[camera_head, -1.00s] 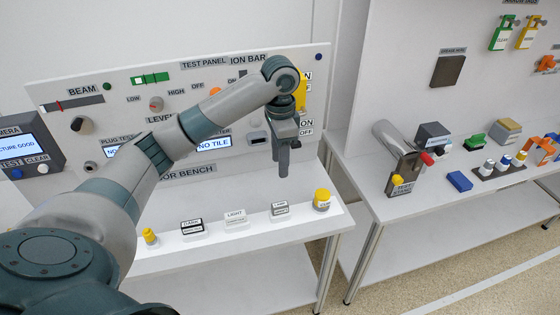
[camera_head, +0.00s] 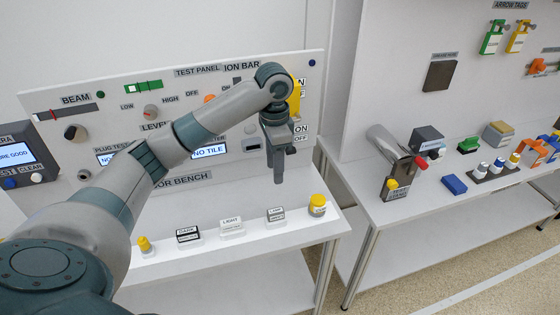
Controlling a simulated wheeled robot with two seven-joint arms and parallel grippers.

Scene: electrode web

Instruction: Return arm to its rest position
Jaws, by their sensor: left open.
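My left arm comes in from the left and reaches across the front of the test panel (camera_head: 182,85). My left gripper (camera_head: 278,180) hangs pointing down at the panel's right side, above the sensor bench (camera_head: 215,260). It is open, though its two fingers overlap in this view and nothing shows between them. It is apart from the bench top and from the blocks on it. My right gripper is out of view.
Small labelled blocks (camera_head: 231,227) and yellow-topped items (camera_head: 317,205) line the bench's front. A second bench (camera_head: 395,212) at the right holds a metal holder (camera_head: 398,180), a blue block (camera_head: 453,184) and several small parts. A gap separates the benches.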

